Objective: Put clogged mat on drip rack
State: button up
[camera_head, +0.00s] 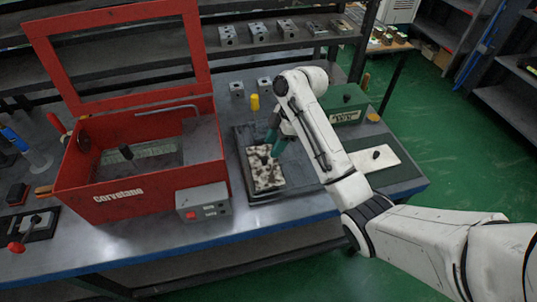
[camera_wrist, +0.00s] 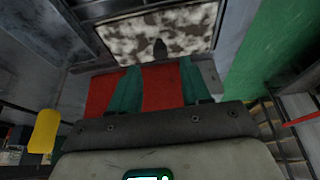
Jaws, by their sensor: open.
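The clogged mat (camera_head: 264,177) is a pale rectangle with dark blotches. It lies in a black tray (camera_head: 291,192) on the bench, right of the red washer. In the wrist view the mat (camera_wrist: 125,35) is at the top, with a small dark knob at its near edge. My gripper (camera_head: 276,142) is over the far end of the mat, with green fingers pointing down. In the wrist view my gripper (camera_wrist: 158,88) has its two fingers apart, with nothing held between them. I cannot tell for certain which thing is the drip rack.
The red washer (camera_head: 135,199) stands left with its lid up. A grey box with a red button (camera_head: 204,204) sits before it. A yellow-topped item (camera_head: 254,102) stands close by.

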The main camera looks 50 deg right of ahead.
jog(key=p+v, duration=0.1)
jog(key=v, duration=0.4)
jog(key=shift+s+r+p, duration=0.1)
jog(key=shift+r+p, duration=0.2)
jog(key=shift+p, duration=0.05)
jog(key=s+a+f+m, duration=0.3)
jog(key=a+f, duration=0.1)
jog(key=a, duration=0.4)
jog(key=s+a+f+m, duration=0.25)
jog(key=a+f, duration=0.25)
jog(key=a, duration=0.3)
jog(key=s+f+m+g+h, duration=0.1)
jog(key=s+m+h, duration=0.3)
jog(key=s, duration=1.5)
jog(key=shift+s+a+f+m+g, duration=0.35)
jog(key=shift+f+m, duration=0.4)
jog(key=shift+m, duration=0.5)
